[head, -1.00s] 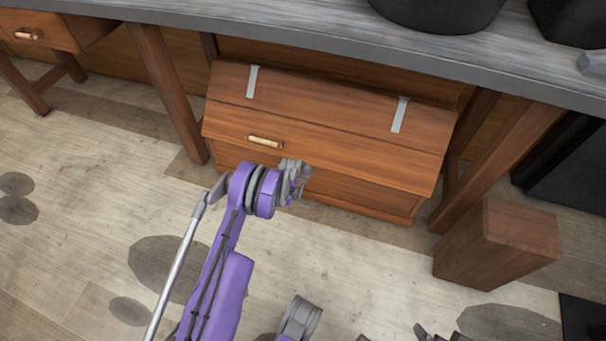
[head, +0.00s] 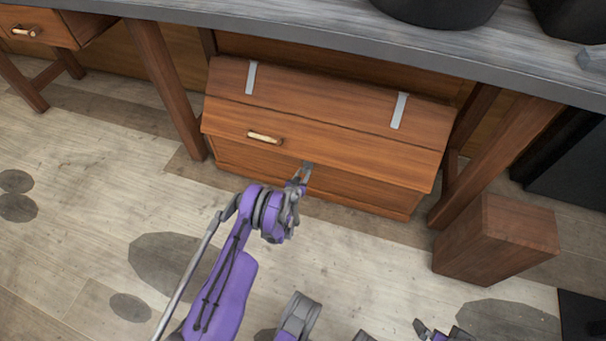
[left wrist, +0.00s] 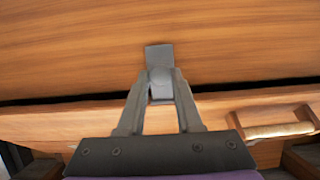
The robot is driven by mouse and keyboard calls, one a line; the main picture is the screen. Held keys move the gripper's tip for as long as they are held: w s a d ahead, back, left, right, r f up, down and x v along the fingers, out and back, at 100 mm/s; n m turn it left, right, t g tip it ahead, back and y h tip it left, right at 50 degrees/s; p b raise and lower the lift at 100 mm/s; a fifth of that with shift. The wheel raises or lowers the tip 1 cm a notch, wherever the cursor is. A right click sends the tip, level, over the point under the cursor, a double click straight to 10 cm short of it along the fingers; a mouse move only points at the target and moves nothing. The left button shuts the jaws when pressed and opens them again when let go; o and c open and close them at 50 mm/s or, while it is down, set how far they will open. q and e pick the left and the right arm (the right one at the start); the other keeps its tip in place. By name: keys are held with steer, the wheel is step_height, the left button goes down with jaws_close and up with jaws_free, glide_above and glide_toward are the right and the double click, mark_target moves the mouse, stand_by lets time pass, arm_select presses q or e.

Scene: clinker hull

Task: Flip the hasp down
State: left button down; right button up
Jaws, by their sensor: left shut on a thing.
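A brown wooden chest (head: 330,140) stands under the workbench, its lid down with two grey strap hinges. The small grey hasp (left wrist: 159,55) is at the lid's front edge, by the dark gap between lid and chest body. My left gripper (head: 302,177) is at the middle of the chest front. In the left wrist view its fingers (left wrist: 160,82) are shut on the hasp, one on each side. The fingers hide part of the hasp, and I cannot tell its exact tilt. A bit of my right gripper (head: 440,333) shows at the bottom edge; its jaws are unclear.
A light handle (head: 264,137) is on the lid, left of the hasp; it also shows in the left wrist view (left wrist: 275,131). The grey workbench top (head: 300,30) overhangs behind. A wooden block (head: 495,240) stands at right. The floor in front is mostly clear.

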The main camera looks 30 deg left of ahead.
arm_select(q)
steer(key=shift+w+t, duration=0.1)
steer(key=shift+t, duration=0.2)
stand_by(0.4)
steer(key=c, duration=0.6)
jaws_free()
arm_select(e)
steer(key=shift+s, duration=0.15)
